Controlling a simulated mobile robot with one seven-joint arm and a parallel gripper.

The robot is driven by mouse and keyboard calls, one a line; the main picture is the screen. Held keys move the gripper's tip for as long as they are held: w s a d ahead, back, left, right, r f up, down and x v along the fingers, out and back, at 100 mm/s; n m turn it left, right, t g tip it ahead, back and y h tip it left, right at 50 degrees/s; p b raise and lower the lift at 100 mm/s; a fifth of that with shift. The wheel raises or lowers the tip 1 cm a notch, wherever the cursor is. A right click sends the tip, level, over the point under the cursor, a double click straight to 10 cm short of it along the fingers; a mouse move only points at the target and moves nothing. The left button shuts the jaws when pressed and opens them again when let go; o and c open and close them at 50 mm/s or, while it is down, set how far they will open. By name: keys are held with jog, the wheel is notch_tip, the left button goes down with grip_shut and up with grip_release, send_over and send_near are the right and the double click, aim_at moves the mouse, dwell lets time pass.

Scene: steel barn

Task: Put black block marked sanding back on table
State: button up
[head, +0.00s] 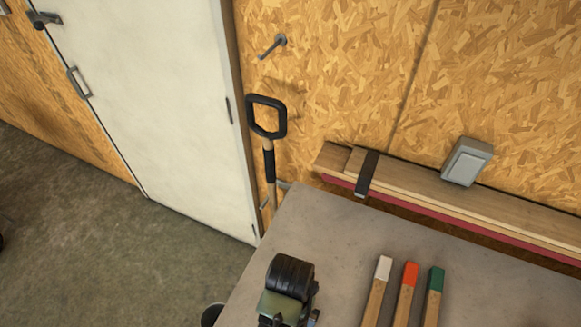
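A table (340,235) with a grey top fills the lower middle and right. No block with a readable sanding mark shows. A rounded black object with an olive-green part (291,275) is at the table's near left, cut off by the bottom edge; I cannot tell exactly what it is. A narrow dark piece (368,172) lies across the planks behind the table, and no marking on it can be read. My gripper does not show in the head view.
Three wooden sticks with white (383,268), orange (410,274) and green (436,279) ends lie on the table. Wooden planks (430,190) run behind it along the wall. A black-handled tool (267,120) stands beside the white door (150,90).

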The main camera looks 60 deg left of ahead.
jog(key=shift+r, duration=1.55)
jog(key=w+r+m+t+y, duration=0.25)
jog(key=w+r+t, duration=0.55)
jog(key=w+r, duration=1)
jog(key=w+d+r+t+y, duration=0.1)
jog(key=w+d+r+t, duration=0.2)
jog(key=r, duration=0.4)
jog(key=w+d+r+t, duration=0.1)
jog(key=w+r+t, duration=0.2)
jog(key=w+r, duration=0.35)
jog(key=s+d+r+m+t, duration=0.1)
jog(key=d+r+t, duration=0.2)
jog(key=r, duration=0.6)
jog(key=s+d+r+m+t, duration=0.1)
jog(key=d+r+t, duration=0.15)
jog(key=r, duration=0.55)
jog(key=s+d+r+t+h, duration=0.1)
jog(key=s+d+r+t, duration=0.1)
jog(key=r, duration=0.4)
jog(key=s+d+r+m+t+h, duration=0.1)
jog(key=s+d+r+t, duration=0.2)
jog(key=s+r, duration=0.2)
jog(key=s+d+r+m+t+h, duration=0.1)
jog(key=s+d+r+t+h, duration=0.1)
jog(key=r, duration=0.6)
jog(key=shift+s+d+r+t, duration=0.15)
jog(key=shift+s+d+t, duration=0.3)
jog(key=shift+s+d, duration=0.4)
